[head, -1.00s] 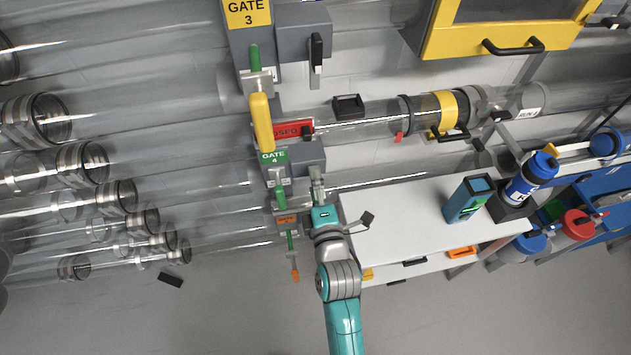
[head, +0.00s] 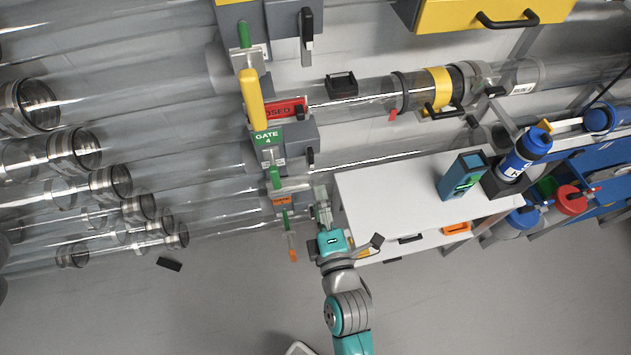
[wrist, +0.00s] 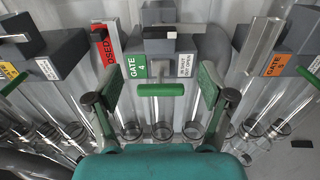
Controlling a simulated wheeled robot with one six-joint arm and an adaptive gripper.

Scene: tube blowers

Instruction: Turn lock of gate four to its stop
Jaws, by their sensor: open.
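The gate four label (head: 267,138), green, sits on a grey housing (head: 292,145) on a clear tube in the head view. A small black lever (head: 311,157), seemingly its lock, hangs at the housing's right side. In the wrist view the gate 4 label (wrist: 136,67) is beside the grey housing, with a black, white-tipped piece (wrist: 157,34) on top and a green handle bar (wrist: 161,89) in front. My gripper (head: 321,206) is below the housing in the head picture. In the wrist view my gripper (wrist: 160,96) is open, its fingers either side of the green bar, apparently holding nothing.
A red "closed" sign (head: 283,109) and yellow handle (head: 252,100) are just above gate four. An orange-labelled gate (wrist: 274,66) stands to the right in the wrist view. A white bench (head: 400,195) is right of my gripper. Grey floor below is mostly clear.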

